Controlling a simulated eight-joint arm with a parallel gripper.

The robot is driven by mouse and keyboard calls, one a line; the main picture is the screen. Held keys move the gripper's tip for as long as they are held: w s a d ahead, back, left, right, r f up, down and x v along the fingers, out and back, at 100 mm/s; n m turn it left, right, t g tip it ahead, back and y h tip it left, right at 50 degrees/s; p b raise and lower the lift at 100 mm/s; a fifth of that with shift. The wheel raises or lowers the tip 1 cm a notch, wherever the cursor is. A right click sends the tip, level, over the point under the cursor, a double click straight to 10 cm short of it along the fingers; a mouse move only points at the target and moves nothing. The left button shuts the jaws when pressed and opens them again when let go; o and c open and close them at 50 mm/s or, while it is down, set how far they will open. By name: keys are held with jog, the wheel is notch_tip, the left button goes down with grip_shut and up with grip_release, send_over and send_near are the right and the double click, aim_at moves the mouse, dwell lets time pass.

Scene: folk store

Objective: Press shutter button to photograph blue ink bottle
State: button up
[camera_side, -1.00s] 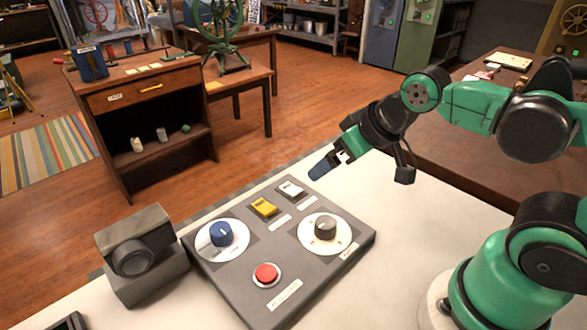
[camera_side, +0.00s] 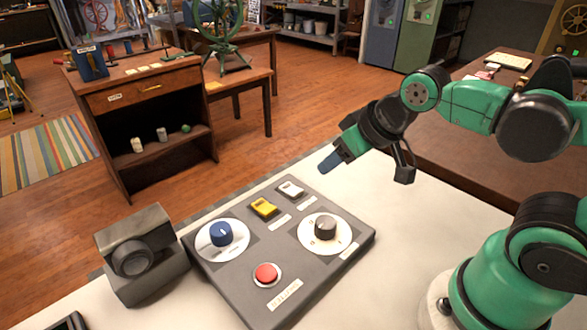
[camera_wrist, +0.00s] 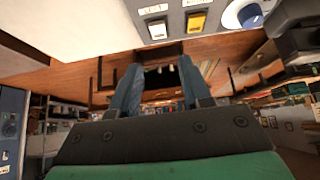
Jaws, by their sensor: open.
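A grey control panel (camera_side: 215,276) lies on the white table. It carries a red round button (camera_side: 266,274) at its front, a blue knob (camera_side: 222,234), a grey knob (camera_side: 325,228), a yellow switch (camera_side: 264,208) and a white switch (camera_side: 291,190). A dark grey camera-like box (camera_side: 135,243) stands left of the panel. My gripper (camera_side: 330,163) is open and empty, above and beyond the panel's back right. Its fingers also show in the wrist view (camera_wrist: 157,72). I cannot make out a blue ink bottle.
A wooden cabinet (camera_side: 155,85) with a blue box (camera_side: 88,63) on top stands on the floor behind. A brown table (camera_side: 455,160) is at the right. The white table (camera_side: 420,225) is clear right of the panel.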

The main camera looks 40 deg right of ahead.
grip_shut()
dwell(1.4)
